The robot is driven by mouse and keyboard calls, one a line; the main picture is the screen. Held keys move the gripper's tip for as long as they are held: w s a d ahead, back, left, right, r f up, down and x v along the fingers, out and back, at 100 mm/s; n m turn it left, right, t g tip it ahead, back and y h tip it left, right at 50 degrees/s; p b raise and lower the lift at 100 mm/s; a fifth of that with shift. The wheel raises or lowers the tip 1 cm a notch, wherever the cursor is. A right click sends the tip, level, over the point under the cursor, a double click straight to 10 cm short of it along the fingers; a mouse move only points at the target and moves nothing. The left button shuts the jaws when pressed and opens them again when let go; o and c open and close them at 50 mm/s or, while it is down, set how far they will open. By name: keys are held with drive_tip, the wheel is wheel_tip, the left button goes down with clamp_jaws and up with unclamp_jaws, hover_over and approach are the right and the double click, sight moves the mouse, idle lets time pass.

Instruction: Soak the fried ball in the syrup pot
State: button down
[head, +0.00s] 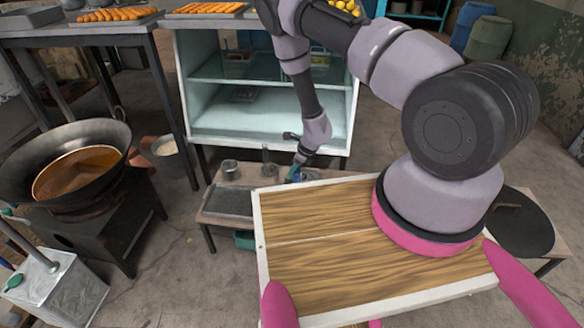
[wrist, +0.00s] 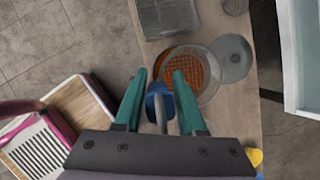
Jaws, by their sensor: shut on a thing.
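My gripper (head: 294,174) is low over a small low table, its teal fingers closed around a blue-ended handle. In the wrist view the gripper (wrist: 160,80) has the blue handle (wrist: 158,98) between its fingers. Just beyond the fingertips lies a round dish with an orange, mesh-patterned surface (wrist: 183,68). I cannot tell whether the handle joins it. A large dark wok (head: 112,138) at the left of the head view holds amber liquid (head: 70,175), which looks like syrup. I cannot make out a separate fried ball.
The low table (head: 215,214) also carries small metal pots (head: 231,170) and a dark tray (head: 229,201). A grey disc (wrist: 232,58) lies beside the mesh dish. A glass-fronted cabinet (head: 190,100) stands behind. A metal can (head: 58,292) stands at front left. Open floor separates wok and table.

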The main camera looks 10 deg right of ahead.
wheel_tip(320, 180, down, 12)
drive_tip(key=shift+r, duration=0.15)
idle(0.6)
idle(6.7)
